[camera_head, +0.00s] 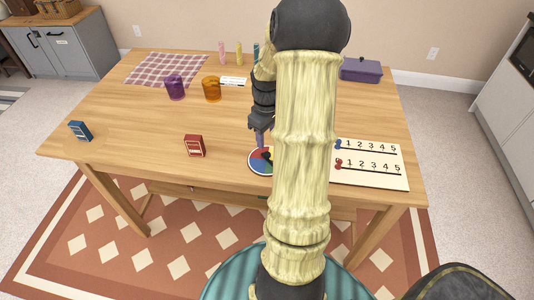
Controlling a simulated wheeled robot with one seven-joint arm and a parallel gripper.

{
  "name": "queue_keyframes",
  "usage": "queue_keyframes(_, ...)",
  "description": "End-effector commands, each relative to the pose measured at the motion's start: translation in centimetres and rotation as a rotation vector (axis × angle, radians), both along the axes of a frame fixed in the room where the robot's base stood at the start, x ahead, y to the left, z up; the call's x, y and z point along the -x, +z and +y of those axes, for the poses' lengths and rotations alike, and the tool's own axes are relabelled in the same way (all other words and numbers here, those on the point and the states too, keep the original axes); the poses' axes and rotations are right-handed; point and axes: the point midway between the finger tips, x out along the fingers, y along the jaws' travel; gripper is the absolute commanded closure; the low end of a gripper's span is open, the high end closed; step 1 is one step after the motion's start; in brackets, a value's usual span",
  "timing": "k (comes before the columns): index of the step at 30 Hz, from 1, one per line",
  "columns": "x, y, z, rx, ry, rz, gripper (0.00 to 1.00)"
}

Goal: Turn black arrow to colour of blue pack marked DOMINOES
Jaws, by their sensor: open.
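A blue pack (80,131) stands at the table's left edge; its lettering is too small to read. A round spinner board (252,165) with a white rim and coloured sectors, red and blue among them, lies near the front edge. My arm covers its right part. A small dark piece, which looks like part of the black arrow (267,155), shows near its middle; I cannot tell which way it points. My gripper (261,142) is open, pointing down over the spinner. I cannot tell whether it touches the arrow.
A red pack (194,146) stands left of the spinner. A white score board (375,170) with numbers and pegs lies on the right. Purple (175,88) and orange (212,89) cups, a checked cloth (166,69) and a purple box (361,69) are farther back.

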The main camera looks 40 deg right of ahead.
Motion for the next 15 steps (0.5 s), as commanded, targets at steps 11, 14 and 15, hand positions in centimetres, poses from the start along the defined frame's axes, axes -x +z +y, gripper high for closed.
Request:
queue_keyframes(11,0.0,-6.7,0.1,-0.002,0.002,0.001,0.55)
queue_keyframes(14,0.0,-7.6,0.0,-0.001,0.0,0.001,0.55)
queue_keyframes(15,0.0,-7.9,0.0,-0.001,0.0,0.0,0.55)
